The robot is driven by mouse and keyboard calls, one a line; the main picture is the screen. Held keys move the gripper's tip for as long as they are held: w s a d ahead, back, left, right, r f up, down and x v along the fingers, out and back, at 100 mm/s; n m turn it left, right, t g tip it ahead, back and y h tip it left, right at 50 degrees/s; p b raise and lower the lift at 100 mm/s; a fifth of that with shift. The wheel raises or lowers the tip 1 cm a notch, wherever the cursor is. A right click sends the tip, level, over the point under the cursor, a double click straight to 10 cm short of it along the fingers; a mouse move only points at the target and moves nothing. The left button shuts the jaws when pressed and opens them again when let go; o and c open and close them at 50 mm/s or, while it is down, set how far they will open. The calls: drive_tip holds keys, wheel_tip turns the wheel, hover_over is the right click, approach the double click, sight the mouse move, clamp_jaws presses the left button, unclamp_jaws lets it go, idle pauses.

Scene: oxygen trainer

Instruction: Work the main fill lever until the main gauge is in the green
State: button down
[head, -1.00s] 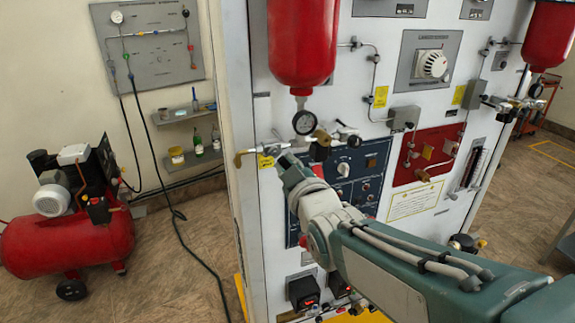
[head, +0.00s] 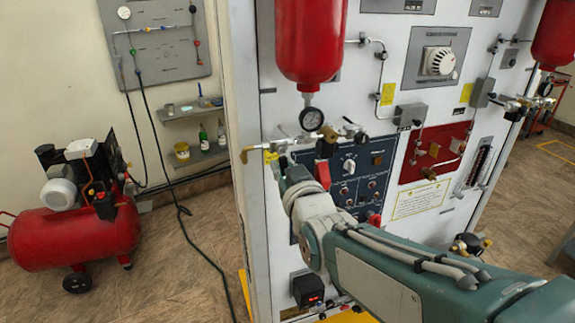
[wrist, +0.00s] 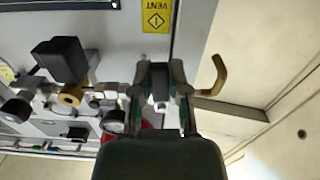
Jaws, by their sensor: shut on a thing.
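The main gauge (head: 311,119) is a small round dial with a dark rim, hanging below the left red cylinder (head: 311,40). Its needle and any green band are too small to read. It also shows in the wrist view (wrist: 115,121). Below it, brass fittings and valves run along a pipe. In the head view my gripper (head: 284,166) is at the panel's left edge, below the pipe; the lever is mostly hidden there.
A black block handle (wrist: 59,60) on a brass valve stands beside my gripper. A yellow VENT label (wrist: 156,16) is on the panel. A dark blue control panel (head: 362,165) lies right of my wrist. A red compressor (head: 75,235) stands on open floor at left.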

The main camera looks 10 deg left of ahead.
drive_tip(key=shift+s+a+f+m, duration=0.1)
drive_tip(key=shift+a+m, duration=0.1)
drive_tip(key=shift+m, duration=0.3)
drive_tip(key=c, duration=0.6)
unclamp_jaws()
drive_tip(key=shift+a, duration=0.1)
drive_tip(key=shift+s, duration=0.1)
drive_tip(key=v, duration=1.2)
drive_tip(key=shift+a, duration=0.1)
